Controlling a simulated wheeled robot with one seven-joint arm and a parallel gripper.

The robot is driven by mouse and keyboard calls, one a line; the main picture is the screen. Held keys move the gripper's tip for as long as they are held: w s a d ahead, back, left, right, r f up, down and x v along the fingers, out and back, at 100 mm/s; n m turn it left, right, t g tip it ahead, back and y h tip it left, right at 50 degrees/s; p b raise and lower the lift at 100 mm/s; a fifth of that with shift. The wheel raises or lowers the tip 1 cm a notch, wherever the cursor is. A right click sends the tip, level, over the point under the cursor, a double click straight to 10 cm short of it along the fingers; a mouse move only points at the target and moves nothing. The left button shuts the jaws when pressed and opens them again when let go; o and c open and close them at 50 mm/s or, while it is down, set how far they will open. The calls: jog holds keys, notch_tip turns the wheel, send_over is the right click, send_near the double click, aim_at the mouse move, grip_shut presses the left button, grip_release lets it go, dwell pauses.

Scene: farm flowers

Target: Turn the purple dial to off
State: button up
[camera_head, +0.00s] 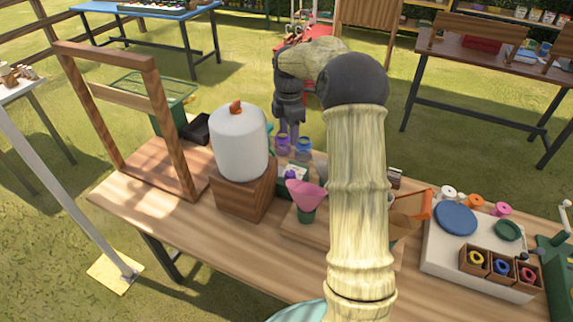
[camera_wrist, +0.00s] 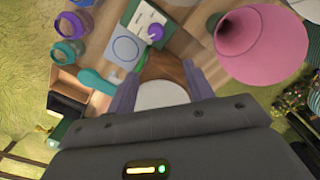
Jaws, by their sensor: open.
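In the head view the dial (camera_head: 291,174) is small, on the panel between the white tank and the pink funnel. My gripper (camera_wrist: 160,74) is open, its two grey fingers spread apart, and the dial lies beyond the fingertips, not between them. In the head view my dark gripper (camera_head: 289,128) hangs behind the tank, above the far side of the table. The dial's exact pointer setting is too small to read.
The white tank (camera_head: 240,145) on its wooden block (camera_head: 243,192) stands left of the panel. The pink funnel (camera_head: 306,194) is close on the right. Purple and blue jars (camera_head: 303,147) stand behind the panel. A wooden frame (camera_head: 105,55) stands at the table's left.

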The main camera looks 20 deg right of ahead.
aim_at(290, 173)
jog(key=shift+n, duration=0.3)
jog(key=f, duration=0.5)
jog(key=f+p, duration=0.1)
jog(key=f, duration=0.5)
jog(key=w+d+f, duration=0.1)
jog(key=f, duration=0.5)
jog(key=shift+f, duration=0.2)
jog(key=c, duration=1)
jog(key=shift+o, duration=0.2)
